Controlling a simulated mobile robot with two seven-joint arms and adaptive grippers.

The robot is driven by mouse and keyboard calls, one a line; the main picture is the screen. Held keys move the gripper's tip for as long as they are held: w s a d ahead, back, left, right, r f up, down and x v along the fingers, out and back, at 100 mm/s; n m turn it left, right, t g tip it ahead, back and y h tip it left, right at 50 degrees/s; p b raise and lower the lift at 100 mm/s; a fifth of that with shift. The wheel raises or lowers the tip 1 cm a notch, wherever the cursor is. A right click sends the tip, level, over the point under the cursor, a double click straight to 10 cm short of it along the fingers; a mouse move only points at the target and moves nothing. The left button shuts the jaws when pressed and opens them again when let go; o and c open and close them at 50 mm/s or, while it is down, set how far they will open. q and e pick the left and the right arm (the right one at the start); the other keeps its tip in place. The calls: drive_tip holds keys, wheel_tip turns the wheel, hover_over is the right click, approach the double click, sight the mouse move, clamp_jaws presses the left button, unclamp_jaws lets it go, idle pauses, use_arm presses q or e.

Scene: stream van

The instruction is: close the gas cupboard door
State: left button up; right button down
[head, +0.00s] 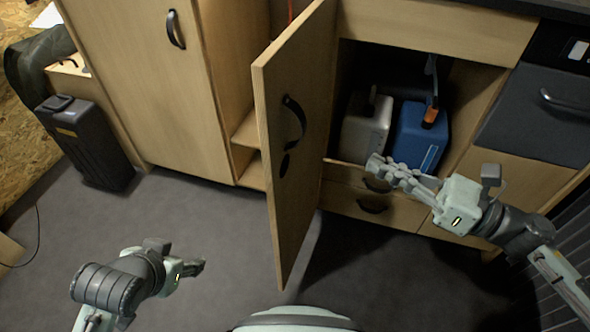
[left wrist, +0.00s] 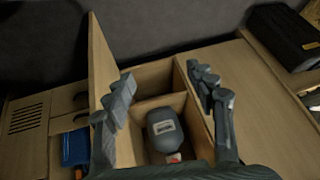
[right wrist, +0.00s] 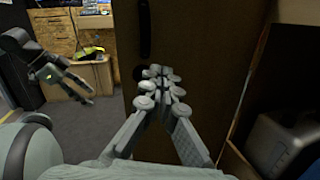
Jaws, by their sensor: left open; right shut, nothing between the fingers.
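The gas cupboard door (head: 301,130) stands wide open, jutting out from the cabinet. Its outer face, with a black handle (head: 294,120), faces right. The cupboard opening lies on its left, with shelf edges (head: 246,135) showing. The left wrist view shows the door (left wrist: 101,62) and a grey gas bottle (left wrist: 165,130) inside; the door hides the bottle in the head view. My right gripper (head: 380,168) is shut and empty, right of the door; in the right wrist view it points at the outer face (right wrist: 195,40). Contact is unclear. My left gripper (head: 203,266) is open and empty, left of the door.
An open compartment right of the door holds a white canister (head: 366,125) and a blue canister (head: 420,135). Drawers (head: 372,205) are below it. A tall closed cupboard (head: 160,85) and a black case (head: 88,140) stand left. Floor (head: 215,225) left of the door is clear.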

drive_tip(key=s+a+f+n+g, duration=0.1)
drive_tip(key=s+n+g, duration=0.2)
drive_tip(key=n, duration=0.1)
drive_tip(key=p, duration=0.2)
approach(277, 160)
drive_tip(key=shift+n+g+y, duration=0.3)
drive_tip(key=shift+y, duration=0.1)
drive_tip(key=x, duration=0.4)
drive_tip(key=p+x, duration=0.1)
drive_tip(key=x, duration=0.1)
drive_tip(key=shift+w+f, duration=0.25)
drive_tip(key=shift+w, duration=0.05)
use_arm(q)
drive_tip(key=s+a+f+g, duration=0.3)
drive_tip(key=s+f, duration=0.1)
drive_tip(key=shift+a+f+n+y, duration=0.25)
drive_tip(key=shift+f+n+y, duration=0.05)
drive_tip(key=shift+f+y, duration=0.1)
use_arm(e)
drive_tip(key=shift+w+a+f, duration=0.1)
drive_tip(key=shift+a, duration=0.2)
drive_tip(key=shift+a, duration=0.1)
